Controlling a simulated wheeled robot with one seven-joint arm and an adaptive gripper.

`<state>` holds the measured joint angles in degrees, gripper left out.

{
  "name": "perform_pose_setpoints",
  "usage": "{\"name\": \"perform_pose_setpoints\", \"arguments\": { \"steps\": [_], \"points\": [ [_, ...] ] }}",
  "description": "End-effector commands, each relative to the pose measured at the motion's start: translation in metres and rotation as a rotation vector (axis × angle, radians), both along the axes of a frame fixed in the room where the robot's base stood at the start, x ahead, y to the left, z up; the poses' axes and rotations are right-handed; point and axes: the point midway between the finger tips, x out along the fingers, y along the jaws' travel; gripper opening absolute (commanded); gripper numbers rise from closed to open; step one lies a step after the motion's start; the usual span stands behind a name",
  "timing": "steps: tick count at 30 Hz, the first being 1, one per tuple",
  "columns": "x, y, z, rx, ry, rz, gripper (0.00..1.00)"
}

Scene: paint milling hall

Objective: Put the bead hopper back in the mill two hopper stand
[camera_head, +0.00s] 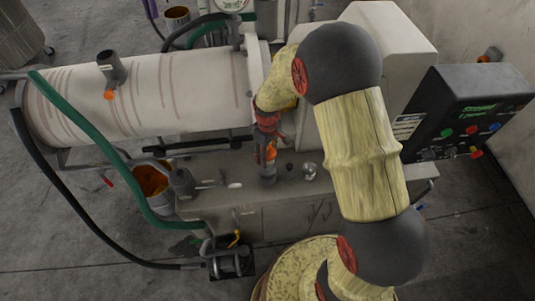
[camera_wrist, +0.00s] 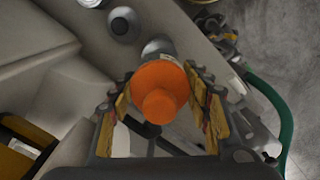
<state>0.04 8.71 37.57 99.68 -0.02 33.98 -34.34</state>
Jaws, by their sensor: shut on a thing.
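My gripper (camera_wrist: 160,105) is shut on an orange stepped round piece (camera_wrist: 158,85), which I take to be the bead hopper. Its narrower end faces the wrist camera. In the head view the orange piece (camera_head: 270,153) shows just below my gripper (camera_head: 268,135), partly hidden by the fingers. Right beneath it a dark grey round piece (camera_head: 268,176), perhaps the hopper stand, is on the mill's grey ledge. It also shows beyond the orange piece in the wrist view (camera_wrist: 158,47). I cannot tell whether the two touch.
A dark knob (camera_head: 290,168) and a silver jar (camera_head: 309,172) are close right on the ledge (camera_head: 220,205). A striped white drum (camera_head: 160,90) lies left, with a grey orange-tipped fitting (camera_head: 110,68). A green hose (camera_head: 95,135) and control box (camera_head: 470,110) flank the ledge.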

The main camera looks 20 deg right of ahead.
Motion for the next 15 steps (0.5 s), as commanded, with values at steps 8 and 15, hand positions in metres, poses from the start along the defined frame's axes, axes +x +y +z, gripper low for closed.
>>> {"name": "perform_pose_setpoints", "arguments": {
  "steps": [8, 15],
  "points": [
    [0.0, 0.0, -0.005, 0.0, 0.0, 0.0, 0.0],
    [0.0, 0.0, -0.011, 0.0, 0.0, 0.0, 0.0]
  ]
}}
